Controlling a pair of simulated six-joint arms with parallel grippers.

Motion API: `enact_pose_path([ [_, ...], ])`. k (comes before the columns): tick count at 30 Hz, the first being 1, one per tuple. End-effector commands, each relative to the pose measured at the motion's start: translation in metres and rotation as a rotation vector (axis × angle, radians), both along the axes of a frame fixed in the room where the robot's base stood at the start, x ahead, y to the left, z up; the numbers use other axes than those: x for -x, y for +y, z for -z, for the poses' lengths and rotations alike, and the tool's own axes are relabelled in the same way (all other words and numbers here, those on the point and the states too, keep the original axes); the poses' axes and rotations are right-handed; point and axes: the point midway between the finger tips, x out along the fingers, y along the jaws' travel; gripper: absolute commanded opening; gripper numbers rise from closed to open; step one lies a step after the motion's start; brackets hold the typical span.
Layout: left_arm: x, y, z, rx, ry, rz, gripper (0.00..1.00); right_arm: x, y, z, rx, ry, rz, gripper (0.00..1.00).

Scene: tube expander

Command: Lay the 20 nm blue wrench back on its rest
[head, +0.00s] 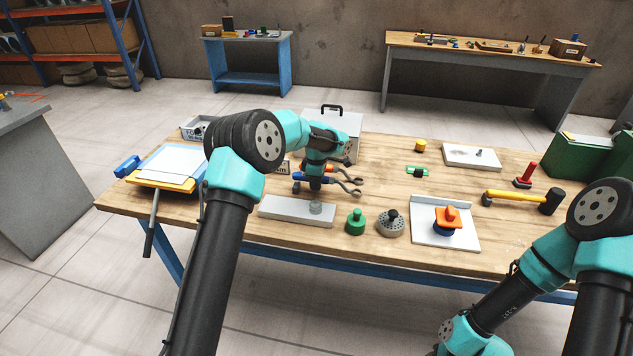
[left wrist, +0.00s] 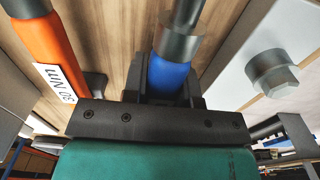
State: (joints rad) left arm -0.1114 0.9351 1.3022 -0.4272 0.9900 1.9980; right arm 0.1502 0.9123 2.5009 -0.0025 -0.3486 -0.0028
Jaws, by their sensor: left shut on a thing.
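The blue wrench (head: 299,177) is held in my left gripper (head: 315,186). In the left wrist view the jaws (left wrist: 165,92) are shut around its blue handle (left wrist: 170,76), with the grey shaft running away from them. Its open grey head points right in the head view. An orange wrench (left wrist: 40,45), marked NM, lies alongside it, apart from the jaws; its handle is mostly hidden behind my left arm in the head view. I cannot tell whether the blue wrench touches a rest, as my wrist covers that spot. My right gripper is out of view.
A white plate with a grey bolt (head: 315,207) lies just in front of the wrenches. A green knob (head: 356,222) and a grey drilled disc (head: 390,224) stand right of it. A white case (head: 343,125) stands behind. Bare wood lies to the right of the wrenches.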

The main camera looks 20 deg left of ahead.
Motion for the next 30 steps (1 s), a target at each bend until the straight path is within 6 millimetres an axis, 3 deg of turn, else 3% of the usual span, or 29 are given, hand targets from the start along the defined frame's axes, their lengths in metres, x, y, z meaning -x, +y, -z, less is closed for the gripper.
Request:
enact_pose_path([
  [30,-0.0002,-0.0001,0.0084,0.0,-0.001,0.0,0.0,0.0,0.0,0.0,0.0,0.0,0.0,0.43],
])
